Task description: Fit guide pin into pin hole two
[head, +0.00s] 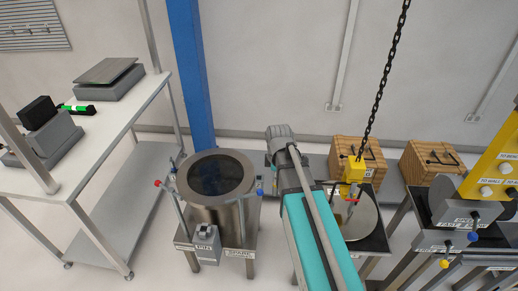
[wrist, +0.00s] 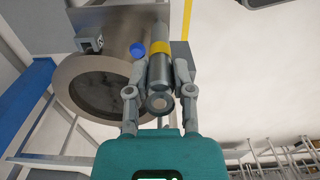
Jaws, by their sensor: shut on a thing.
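In the wrist view my gripper (wrist: 158,74) is shut on the guide pin (wrist: 159,68), a grey metal cylinder with a yellow band. One round end of the pin faces the camera. A round steel chamber (wrist: 72,70) with a dark opening lies beside and behind the pin. In the head view this chamber (head: 220,210) stands on a stand, left of my teal arm. My gripper and the pin are hidden there by the arm. I cannot make out pin hole two, or whether the pin touches the chamber.
A blue knob (wrist: 138,50) is close to the pin; a red knob (head: 158,183) stands at the chamber's left. A yellow hoist block (head: 353,170) hangs on a chain at right, over a round plate. A white bench (head: 120,105) is at left, wooden crates (head: 357,157) behind.

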